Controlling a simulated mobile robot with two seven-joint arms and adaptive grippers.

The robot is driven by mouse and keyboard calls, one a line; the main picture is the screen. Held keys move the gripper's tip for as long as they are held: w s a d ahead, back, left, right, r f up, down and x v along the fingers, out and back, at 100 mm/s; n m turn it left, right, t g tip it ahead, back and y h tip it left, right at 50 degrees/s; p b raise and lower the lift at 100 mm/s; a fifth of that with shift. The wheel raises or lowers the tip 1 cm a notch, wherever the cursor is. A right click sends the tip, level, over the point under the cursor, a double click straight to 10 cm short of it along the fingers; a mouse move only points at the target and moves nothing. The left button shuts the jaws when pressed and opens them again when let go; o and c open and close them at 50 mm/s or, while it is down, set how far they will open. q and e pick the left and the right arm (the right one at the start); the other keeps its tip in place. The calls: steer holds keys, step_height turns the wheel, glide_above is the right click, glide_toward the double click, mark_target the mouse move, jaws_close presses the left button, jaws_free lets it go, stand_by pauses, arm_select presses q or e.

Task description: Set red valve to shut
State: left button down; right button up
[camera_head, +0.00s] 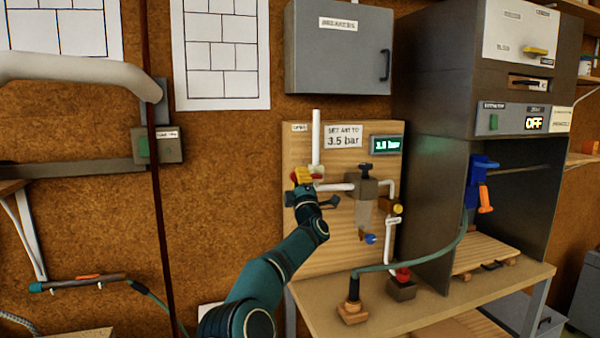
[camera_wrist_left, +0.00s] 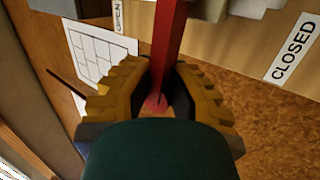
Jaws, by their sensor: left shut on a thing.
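The red valve's lever (camera_wrist_left: 172,45) is a long red bar in the left wrist view. My left gripper (camera_wrist_left: 157,98) is shut around its end with yellow ridged fingers. An OPEN label (camera_wrist_left: 118,17) lies left of the lever and a CLOSED label (camera_wrist_left: 292,50) lies to its right. In the head view my left gripper (camera_head: 303,178) is at the white pipe (camera_head: 316,140) on the wooden board, below the OPEN label (camera_head: 299,127). It hides most of the valve there; the CLOSED label cannot be made out in that view.
Right of the valve are a grey regulator (camera_head: 364,186) with a bowl, a green-lit display (camera_head: 387,144) and a small yellow knob (camera_head: 398,208). A bench (camera_head: 440,305) below holds a hose and a red button (camera_head: 403,274). A dark cabinet (camera_head: 440,120) stands at right.

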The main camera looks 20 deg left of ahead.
arm_select(q)
steer(key=shift+f+n+y, duration=0.15)
steer(key=shift+n+y, duration=0.25)
steer(key=shift+n, duration=0.2)
steer(key=c, duration=0.9)
jaws_free()
steer(key=shift+d, duration=0.1)
steer(key=shift+c, duration=0.2)
steer(key=shift+s, duration=0.1)
steer(key=v, duration=1.2)
steer(key=shift+d, duration=0.1)
